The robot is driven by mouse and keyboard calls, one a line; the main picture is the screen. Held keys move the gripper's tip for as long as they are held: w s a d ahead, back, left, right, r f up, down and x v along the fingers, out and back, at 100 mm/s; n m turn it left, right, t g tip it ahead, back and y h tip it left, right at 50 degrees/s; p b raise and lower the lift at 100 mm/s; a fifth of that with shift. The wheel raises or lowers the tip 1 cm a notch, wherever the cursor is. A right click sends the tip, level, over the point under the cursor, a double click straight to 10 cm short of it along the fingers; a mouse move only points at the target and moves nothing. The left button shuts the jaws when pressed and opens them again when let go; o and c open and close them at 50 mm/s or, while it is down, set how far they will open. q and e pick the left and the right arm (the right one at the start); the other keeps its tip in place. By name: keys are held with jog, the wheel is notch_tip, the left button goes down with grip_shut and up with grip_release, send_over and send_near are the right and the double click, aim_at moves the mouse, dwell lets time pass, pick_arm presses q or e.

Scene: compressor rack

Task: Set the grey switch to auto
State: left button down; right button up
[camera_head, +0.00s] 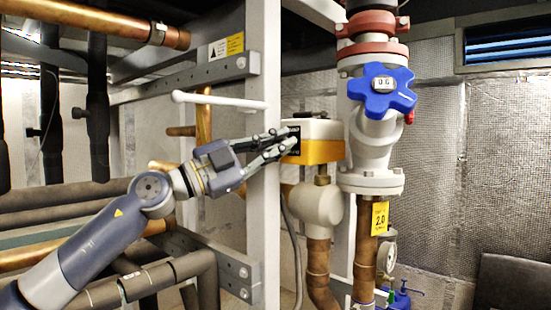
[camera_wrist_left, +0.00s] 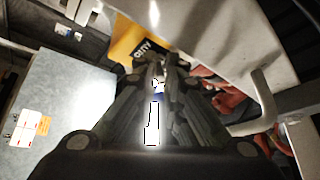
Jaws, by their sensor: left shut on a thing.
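The yellow and white actuator box (camera_head: 321,150) is mounted on the pipework in the middle of the head view. My left gripper (camera_head: 287,140) reaches it from the left, with its fingertips at the box's left side. In the left wrist view, the fingers (camera_wrist_left: 160,72) come together in front of the yellow face (camera_wrist_left: 128,40) with dark lettering. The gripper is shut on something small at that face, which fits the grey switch. The switch itself is hidden between the fingertips, so its setting cannot be read. My right gripper is not in view.
A blue valve handwheel (camera_head: 381,91) on a grey valve body is right of the box. A grey upright post (camera_head: 264,215) stands behind my left gripper. A white rod (camera_head: 220,100) juts out above it. Copper and dark pipes fill the left side.

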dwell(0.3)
pick_arm(q)
jog(key=c, duration=2)
grip_release()
jog(key=shift+d, duration=0.1)
